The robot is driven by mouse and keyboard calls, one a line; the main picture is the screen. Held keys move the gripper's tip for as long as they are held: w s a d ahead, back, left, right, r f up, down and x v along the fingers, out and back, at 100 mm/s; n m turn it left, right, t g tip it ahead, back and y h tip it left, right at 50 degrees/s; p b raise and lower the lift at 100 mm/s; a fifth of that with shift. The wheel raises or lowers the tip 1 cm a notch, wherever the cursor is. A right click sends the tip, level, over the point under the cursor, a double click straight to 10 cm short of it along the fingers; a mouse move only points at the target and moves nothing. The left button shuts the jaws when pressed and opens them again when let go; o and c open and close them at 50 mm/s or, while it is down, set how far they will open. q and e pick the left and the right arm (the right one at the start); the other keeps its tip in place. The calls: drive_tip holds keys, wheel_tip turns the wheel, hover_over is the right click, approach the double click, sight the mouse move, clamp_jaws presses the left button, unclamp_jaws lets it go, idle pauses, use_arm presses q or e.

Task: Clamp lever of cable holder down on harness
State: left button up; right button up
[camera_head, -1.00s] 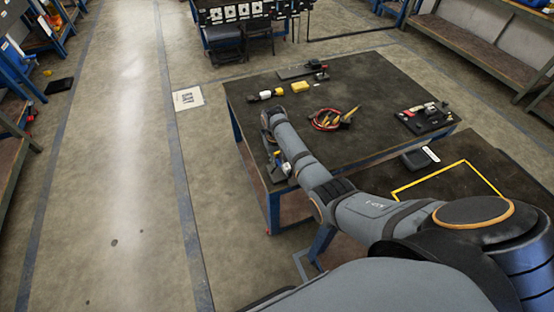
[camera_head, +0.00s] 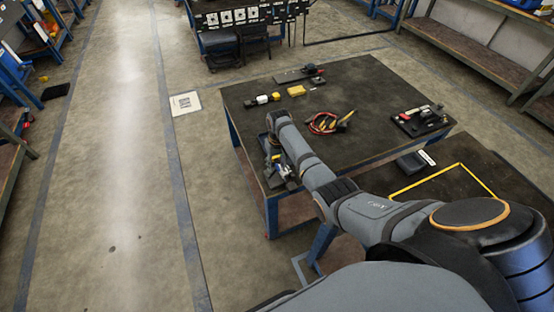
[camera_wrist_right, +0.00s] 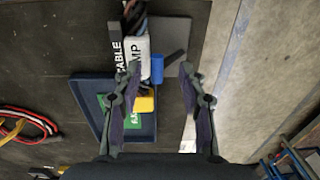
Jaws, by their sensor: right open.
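My right gripper (camera_wrist_right: 161,82) is open, with its fingers apart over the near-left edge of the table. In the right wrist view a white block (camera_wrist_right: 136,45) with lettering ending in "MP" stands beside a dark strip marked "CABLE" (camera_wrist_right: 116,50); they look like the cable holder. A blue piece (camera_wrist_right: 157,68), probably its lever, lies between the fingers without visible contact. Dark and reddish cables (camera_wrist_right: 138,12), probably the harness, run above the block. Whether the lever is up or down I cannot tell. In the head view my right gripper (camera_head: 279,172) hides most of this. My left gripper is out of view.
A blue tray (camera_wrist_right: 82,92) holding green and yellow pieces lies beside and below the holder. Red and yellow cables (camera_head: 328,122) lie on the dark table (camera_head: 370,90). A black tool holder (camera_head: 421,122) stands at right. Open floor (camera_head: 110,200) lies left.

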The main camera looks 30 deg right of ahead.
wheel_tip(320, 180, up, 12)
drive_tip(key=shift+d+f, duration=0.25)
